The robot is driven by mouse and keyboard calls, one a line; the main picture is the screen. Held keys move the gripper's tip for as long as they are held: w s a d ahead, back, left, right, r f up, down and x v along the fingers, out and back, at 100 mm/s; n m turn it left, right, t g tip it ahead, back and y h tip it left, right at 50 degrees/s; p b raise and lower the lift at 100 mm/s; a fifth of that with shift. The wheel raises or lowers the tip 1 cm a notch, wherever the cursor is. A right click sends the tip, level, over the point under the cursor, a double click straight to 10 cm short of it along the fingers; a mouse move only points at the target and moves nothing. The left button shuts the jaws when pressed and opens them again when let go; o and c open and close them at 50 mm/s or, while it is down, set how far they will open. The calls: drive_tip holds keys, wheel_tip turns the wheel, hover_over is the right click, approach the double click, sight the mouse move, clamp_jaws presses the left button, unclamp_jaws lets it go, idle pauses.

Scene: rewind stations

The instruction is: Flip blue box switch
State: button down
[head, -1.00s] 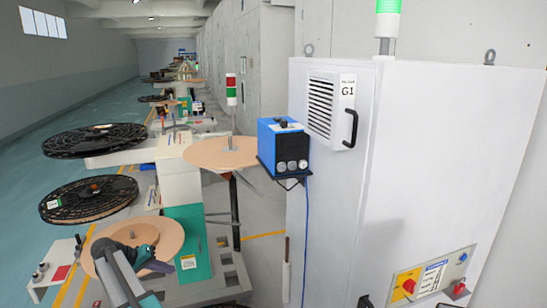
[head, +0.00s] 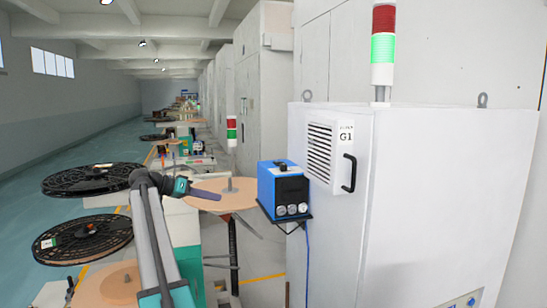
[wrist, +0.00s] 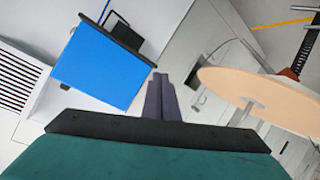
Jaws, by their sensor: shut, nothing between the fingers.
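The blue box (head: 281,187) sits on a small black bracket shelf at the side of the white cabinet marked G1. Its dark front carries several round pale knobs or gauges (head: 291,209) along the bottom. A small dark part (head: 283,167) stands on its top; I cannot tell whether it is the switch. My gripper (head: 219,196) is shut and empty, to the left of the blue box and apart from it. In the wrist view the shut fingers (wrist: 160,84) point just right of the box's plain blue face (wrist: 105,66).
The white cabinet (head: 430,200) with a black handle (head: 349,173) stands right of the box. A tan reel disc (head: 225,206) lies behind my gripper. Black reels (head: 92,180) are at the left. A cable hangs below the box.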

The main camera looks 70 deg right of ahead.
drive_tip(key=s+d+r+m+g, duration=0.1)
drive_tip(key=s+r+m, duration=0.1)
drive_tip(key=s+r, duration=0.2)
drive_tip(key=s+d+r+m+g, duration=0.1)
drive_tip(key=s+r+m, duration=0.1)
drive_tip(key=r, duration=0.8)
drive_tip(key=s+d+r+m+g+y, duration=0.1)
drive_tip(key=s+r+m, duration=0.1)
drive_tip(key=s+r, duration=0.3)
drive_tip(key=shift+s+d+r, duration=0.15)
drive_tip(key=shift+s+r, duration=0.15)
drive_tip(key=shift+r, duration=0.6)
drive_tip(key=p, duration=0.1)
hover_over(272, 166)
drive_tip(key=shift+w+d+f, duration=0.15)
drive_tip(key=shift+w+f, duration=0.05)
drive_tip(key=shift+f, duration=0.35)
drive_tip(key=shift+w+d+f, duration=0.15)
drive_tip(key=shift+f, duration=0.35)
drive_tip(key=f, duration=0.1)
drive_tip(key=f+p, duration=0.1)
drive_tip(key=shift+s+f+p, duration=0.25)
drive_tip(key=shift+f+p, duration=0.35)
drive_tip(key=shift+f, duration=0.6)
drive_tip(key=shift+f+b, duration=0.15)
drive_tip(key=shift+b, duration=0.2)
